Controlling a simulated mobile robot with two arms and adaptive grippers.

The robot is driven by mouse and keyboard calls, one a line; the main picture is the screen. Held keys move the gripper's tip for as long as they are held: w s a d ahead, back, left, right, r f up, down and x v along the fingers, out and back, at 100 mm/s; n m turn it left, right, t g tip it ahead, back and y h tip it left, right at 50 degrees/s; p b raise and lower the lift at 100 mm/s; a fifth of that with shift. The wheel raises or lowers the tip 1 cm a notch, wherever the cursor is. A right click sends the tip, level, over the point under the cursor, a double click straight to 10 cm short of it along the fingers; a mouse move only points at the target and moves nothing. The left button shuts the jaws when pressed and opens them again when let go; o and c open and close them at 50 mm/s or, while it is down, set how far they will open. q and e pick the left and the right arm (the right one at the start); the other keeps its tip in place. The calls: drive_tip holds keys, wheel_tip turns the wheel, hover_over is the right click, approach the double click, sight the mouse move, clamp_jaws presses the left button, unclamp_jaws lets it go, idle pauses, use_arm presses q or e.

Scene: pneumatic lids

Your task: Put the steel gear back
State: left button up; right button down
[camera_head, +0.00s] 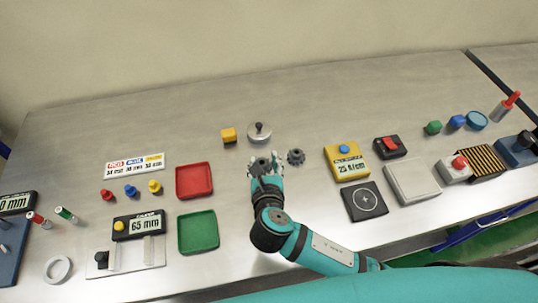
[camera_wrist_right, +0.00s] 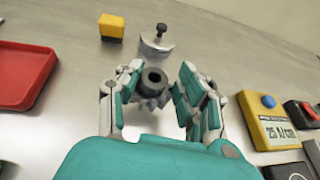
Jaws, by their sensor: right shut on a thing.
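My right gripper (camera_head: 265,168) reaches in over the middle of the table. It is shut on a grey gear (camera_wrist_right: 153,88) with a dark hub and a hole in its middle. In the head view only part of this gear (camera_head: 261,164) shows past the fingers. A second dark grey gear (camera_head: 296,157) lies on the table just right of the gripper. A round steel lid (camera_head: 259,136) with a black knob stands behind the gripper; it also shows in the wrist view (camera_wrist_right: 157,45). My left gripper is not in view.
A yellow block (camera_head: 229,135) stands left of the lid. Red (camera_head: 194,181) and green (camera_head: 198,232) trays lie left of the gripper. A yellow box with a display (camera_head: 346,163) and a black pad (camera_head: 364,202) stand right. The table behind the lid is clear.

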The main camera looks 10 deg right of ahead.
drive_tip(key=w, duration=0.1)
drive_tip(key=w+d, duration=0.2)
drive_tip(key=shift+w+f, duration=0.15)
drive_tip(key=shift+w, duration=0.25)
drive_tip(key=shift+w+f+p, duration=0.1)
drive_tip(key=shift+f+p, duration=0.1)
drive_tip(key=shift+p, duration=0.1)
drive_tip(key=shift+f, duration=1.6)
drive_tip(key=c, duration=0.8)
unclamp_jaws()
drive_tip(key=shift+f, duration=0.1)
drive_tip(key=b+v, duration=0.1)
drive_tip(key=v, duration=1.1)
drive_tip(key=shift+d, duration=0.15)
